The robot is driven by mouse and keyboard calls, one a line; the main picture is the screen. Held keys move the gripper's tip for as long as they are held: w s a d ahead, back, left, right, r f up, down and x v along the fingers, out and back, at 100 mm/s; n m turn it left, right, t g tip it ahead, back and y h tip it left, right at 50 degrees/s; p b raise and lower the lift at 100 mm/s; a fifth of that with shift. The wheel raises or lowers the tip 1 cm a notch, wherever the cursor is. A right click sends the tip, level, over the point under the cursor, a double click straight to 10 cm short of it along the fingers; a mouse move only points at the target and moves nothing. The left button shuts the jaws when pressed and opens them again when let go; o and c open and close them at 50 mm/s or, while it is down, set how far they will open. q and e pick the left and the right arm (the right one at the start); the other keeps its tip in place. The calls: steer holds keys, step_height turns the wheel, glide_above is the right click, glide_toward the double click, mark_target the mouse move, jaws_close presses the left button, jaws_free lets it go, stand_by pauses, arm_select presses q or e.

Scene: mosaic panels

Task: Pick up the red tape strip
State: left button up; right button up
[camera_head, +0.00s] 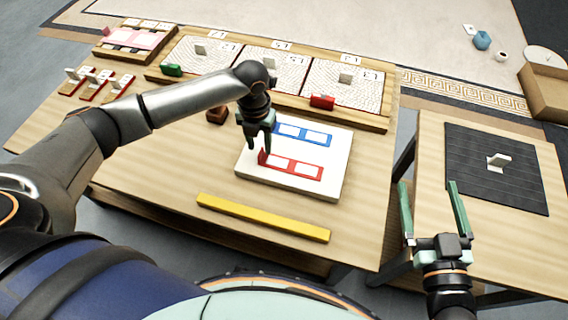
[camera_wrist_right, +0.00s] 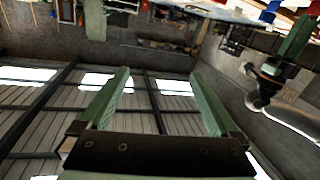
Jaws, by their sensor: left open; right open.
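A red strip with white windows (camera_head: 291,167) lies on the white board (camera_head: 247,172) in the head view. A small red upright tab (camera_head: 262,157) stands at its left end. My left gripper (camera_head: 259,148) points down over that end of the strip, its open fingers close to the tab. I cannot tell whether they touch it. A blue strip with white windows (camera_head: 303,134) lies further back on the same board. My right gripper (camera_head: 429,185) is open and empty, right of the table. It also shows in the right wrist view (camera_wrist_right: 160,73).
A yellow bar (camera_head: 262,218) lies in front of the board. Behind it are a wooden tray of patterned panels (camera_head: 345,84), a red block (camera_head: 322,102) and a green block (camera_head: 172,69). A second table with a black mat (camera_head: 497,183) stands to the right.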

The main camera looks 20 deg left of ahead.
arm_select(q)
steer(key=shift+f, duration=1)
jaws_close()
arm_select(e)
steer(key=shift+n+t+y, duration=0.4)
steer(key=shift+t, duration=0.3)
step_height(320, 180, up, 4)
steer(key=shift+a, duration=0.1)
